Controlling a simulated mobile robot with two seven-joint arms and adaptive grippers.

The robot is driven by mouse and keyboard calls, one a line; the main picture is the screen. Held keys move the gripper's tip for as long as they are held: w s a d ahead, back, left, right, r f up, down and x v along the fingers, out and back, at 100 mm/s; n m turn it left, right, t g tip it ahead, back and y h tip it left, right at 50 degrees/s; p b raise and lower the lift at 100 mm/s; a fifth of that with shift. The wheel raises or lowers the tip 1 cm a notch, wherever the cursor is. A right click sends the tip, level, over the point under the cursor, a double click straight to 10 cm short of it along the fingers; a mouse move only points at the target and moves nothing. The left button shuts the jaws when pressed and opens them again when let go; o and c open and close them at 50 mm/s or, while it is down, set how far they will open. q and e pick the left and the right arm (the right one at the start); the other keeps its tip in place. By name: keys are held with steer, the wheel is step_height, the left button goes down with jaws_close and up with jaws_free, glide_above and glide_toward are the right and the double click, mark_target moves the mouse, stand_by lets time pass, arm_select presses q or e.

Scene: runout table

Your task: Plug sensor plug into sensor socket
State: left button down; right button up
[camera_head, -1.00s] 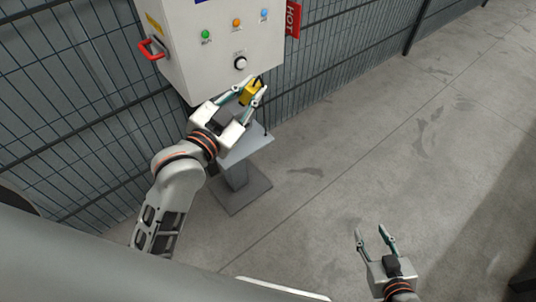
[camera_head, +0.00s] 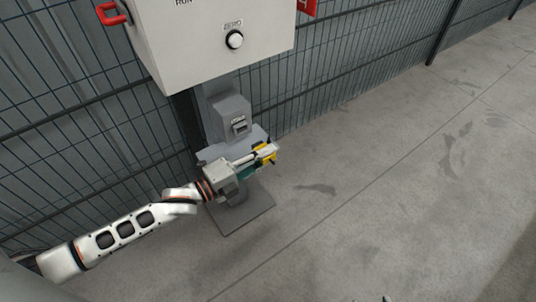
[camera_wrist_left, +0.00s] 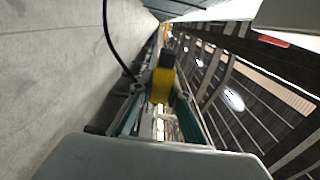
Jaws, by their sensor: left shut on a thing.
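My left gripper (camera_head: 264,158) is shut on the yellow sensor plug (camera_head: 267,151), below and to the right of the grey socket box in the picture. In the left wrist view, the plug (camera_wrist_left: 162,86) sits between the fingertips, with a black end pointing away and a black cable near it. The grey box (camera_head: 230,115) on the post has a dark opening, which looks like the sensor socket (camera_head: 239,124). The plug is apart from it. Only a sliver of what appears to be my right gripper (camera_head: 386,299) shows at the bottom edge.
A white control cabinet (camera_head: 212,55) with a ZERO knob (camera_head: 235,40) and a red handle (camera_head: 111,14) overhangs the socket box. A grey ledge (camera_head: 214,152) lies below the box, on a pedestal. Wire fence (camera_head: 70,130) stands behind. The floor to the right is clear.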

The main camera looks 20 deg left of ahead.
mark_target(254, 150)
arm_select(q)
steer(key=shift+r, duration=0.2)
arm_select(e)
steer(key=shift+r, duration=0.1)
arm_select(q)
steer(key=shift+a, duration=0.15)
arm_select(e)
steer(key=shift+d, duration=0.15)
arm_select(q)
steer(key=shift+w+a+f, duration=0.1)
steer(key=shift+w+a, duration=0.4)
steer(key=shift+a, duration=0.2)
steer(key=shift+w+a+f, duration=0.1)
steer(key=shift+w+a, duration=0.4)
steer(key=shift+a, duration=0.15)
steer(key=shift+w+a+r, duration=0.1)
steer(key=shift+w+a, duration=0.65)
steer(key=shift+a, duration=0.15)
arm_select(e)
steer(key=shift+w+a, duration=0.1)
steer(key=shift+a, duration=0.35)
steer(key=shift+w+r, duration=0.35)
steer(key=shift+r, duration=0.35)
arm_select(q)
steer(key=shift+w+a, duration=0.9)
steer(key=shift+a, duration=0.25)
arm_select(e)
steer(key=shift+s+f, duration=0.35)
steer(key=shift+f, duration=0.2)
